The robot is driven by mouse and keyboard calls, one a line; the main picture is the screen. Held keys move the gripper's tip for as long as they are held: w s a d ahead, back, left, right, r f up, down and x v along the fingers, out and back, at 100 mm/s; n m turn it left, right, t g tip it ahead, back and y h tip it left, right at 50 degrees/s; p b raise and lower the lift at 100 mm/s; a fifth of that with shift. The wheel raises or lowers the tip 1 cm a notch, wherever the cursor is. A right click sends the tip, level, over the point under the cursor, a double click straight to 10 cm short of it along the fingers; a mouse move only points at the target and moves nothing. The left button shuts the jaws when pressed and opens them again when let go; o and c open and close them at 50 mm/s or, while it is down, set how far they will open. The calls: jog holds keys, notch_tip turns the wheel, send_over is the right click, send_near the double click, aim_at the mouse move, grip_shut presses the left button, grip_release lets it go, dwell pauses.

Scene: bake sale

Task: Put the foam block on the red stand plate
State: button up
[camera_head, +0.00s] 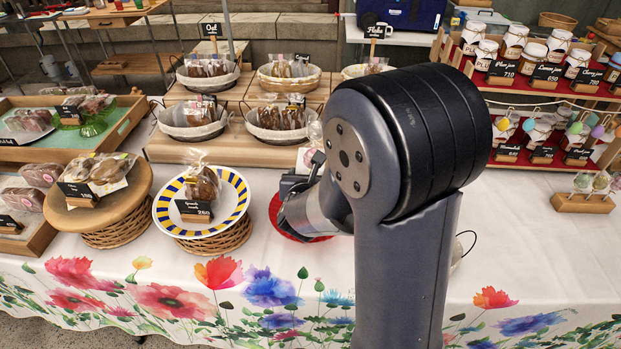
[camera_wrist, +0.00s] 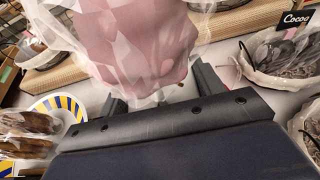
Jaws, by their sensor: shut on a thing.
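My gripper (camera_wrist: 160,92) is shut on a pink, lumpy thing in a clear bag (camera_wrist: 135,45), between its two fingers in the wrist view. I cannot make out a plain foam block; whether this pink thing is it, I cannot tell. In the head view my gripper (camera_head: 300,188) is partly hidden behind my arm, above the red stand plate (camera_head: 277,212). Only the plate's left and lower rim shows on the white cloth. The held thing is mostly hidden there, and I cannot see it touching the plate.
A yellow-and-blue rimmed plate (camera_head: 163,212) on a basket, with a bagged loaf and price card, stands just left of the red plate. Wicker baskets of bagged loaves (camera_head: 280,135) stand behind. Jar shelves (camera_head: 550,95) are at the right. Cloth at the front right (camera_head: 530,240) is clear.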

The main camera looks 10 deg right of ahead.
jog(key=shift+f+b, duration=2.2)
jog(key=shift+f, duration=1.1)
jog(key=shift+f+b, duration=0.6)
jog(key=shift+b, duration=0.05)
jog(key=o, duration=1.1)
jog(key=shift+o, duration=0.2)
jog(key=p+v, duration=0.1)
jog(key=v, duration=0.8)
jog(key=shift+s+a+r, duration=0.15)
jog(key=shift+s+r, duration=0.05)
jog(key=shift+s, duration=0.05)
jog(key=shift+s+a+r, duration=0.15)
jog(key=shift+s, duration=0.45)
